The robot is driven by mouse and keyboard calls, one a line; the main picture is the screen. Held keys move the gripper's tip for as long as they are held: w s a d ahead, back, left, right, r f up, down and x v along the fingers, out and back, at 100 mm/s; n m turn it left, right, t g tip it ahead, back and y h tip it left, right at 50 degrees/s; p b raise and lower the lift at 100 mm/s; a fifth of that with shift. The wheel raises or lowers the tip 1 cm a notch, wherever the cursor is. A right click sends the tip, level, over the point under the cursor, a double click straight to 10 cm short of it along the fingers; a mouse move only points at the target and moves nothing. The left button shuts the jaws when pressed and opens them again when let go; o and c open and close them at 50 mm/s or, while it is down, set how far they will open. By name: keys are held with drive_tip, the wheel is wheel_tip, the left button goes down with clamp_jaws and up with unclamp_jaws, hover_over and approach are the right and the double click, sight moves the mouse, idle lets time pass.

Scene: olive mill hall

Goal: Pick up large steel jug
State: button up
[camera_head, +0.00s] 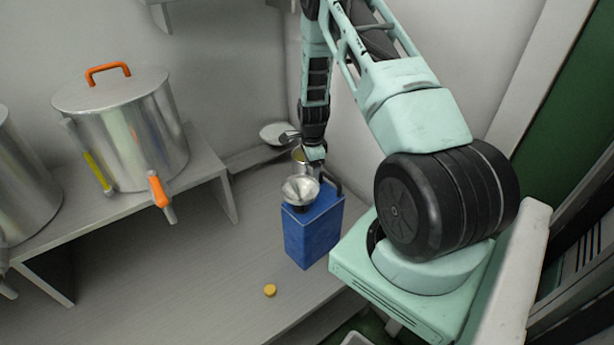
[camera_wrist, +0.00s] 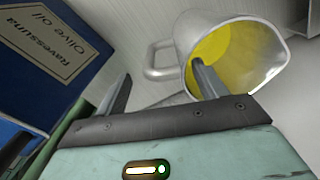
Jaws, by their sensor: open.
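The steel jug (camera_head: 298,155) stands on the counter behind the blue canister, partly hidden by my gripper and the funnel. In the wrist view the jug (camera_wrist: 268,75) shows its open mouth with yellow liquid inside, and its handle (camera_wrist: 158,72) points left. My gripper (camera_head: 314,158) is open at the jug. In the wrist view the handle appears in the gap between the fingers (camera_wrist: 160,82), beyond the fingertips. The right finger overlaps the jug's mouth; I cannot tell whether it is inside or in front of it.
A blue olive oil canister (camera_head: 312,235) with a steel funnel (camera_head: 300,190) on top stands close in front of my gripper. A yellow cap (camera_head: 270,290) lies on the counter. A large steel drum (camera_head: 130,135) with an orange tap stands on a raised shelf at left. Counter front-left is clear.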

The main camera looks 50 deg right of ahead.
drive_tip(key=shift+f, duration=1.25)
clamp_jaws()
drive_tip(key=shift+r, duration=0.2)
